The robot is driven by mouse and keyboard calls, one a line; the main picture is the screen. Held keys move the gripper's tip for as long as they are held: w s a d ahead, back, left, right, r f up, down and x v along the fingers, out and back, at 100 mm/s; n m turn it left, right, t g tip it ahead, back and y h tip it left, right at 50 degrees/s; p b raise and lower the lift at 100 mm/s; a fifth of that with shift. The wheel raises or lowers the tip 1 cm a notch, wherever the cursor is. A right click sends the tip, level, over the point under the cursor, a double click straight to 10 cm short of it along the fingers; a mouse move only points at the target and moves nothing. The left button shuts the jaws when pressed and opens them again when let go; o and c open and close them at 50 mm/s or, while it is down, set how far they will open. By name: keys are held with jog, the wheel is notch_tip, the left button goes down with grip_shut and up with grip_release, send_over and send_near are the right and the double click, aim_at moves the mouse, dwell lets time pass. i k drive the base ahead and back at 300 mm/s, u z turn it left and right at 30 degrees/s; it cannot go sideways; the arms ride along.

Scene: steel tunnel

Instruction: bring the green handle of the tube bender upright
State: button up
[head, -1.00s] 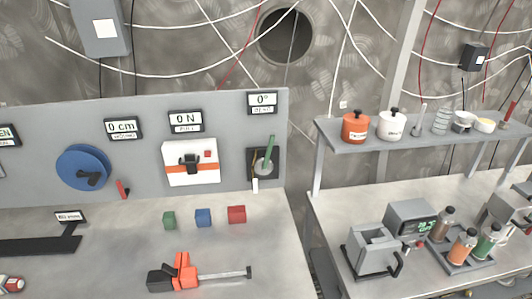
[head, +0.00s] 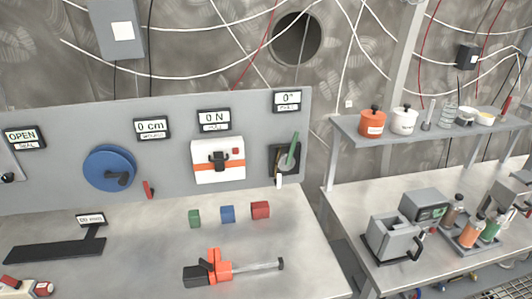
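The tube bender (head: 284,162) is a dark plate with a pale round part on the right end of the grey panel. Its green handle (head: 293,148) points up and leans slightly to the right. A short white piece (head: 279,181) sticks out below the plate. The display above it (head: 288,100) reads 0°. My gripper is not in view.
Left along the panel are an orange-and-white box (head: 218,172) and a blue wheel (head: 109,168). Small green, blue and red blocks (head: 260,210) and an orange-and-black tool (head: 222,265) lie on the bench. A second bench with a shelf (head: 350,131) stands right.

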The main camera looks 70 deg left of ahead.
aim_at(294, 141)
jog(key=k, duration=1.45)
jog(key=u, duration=1.7)
jog(key=i, duration=1.25)
jog(key=u, duration=0.05)
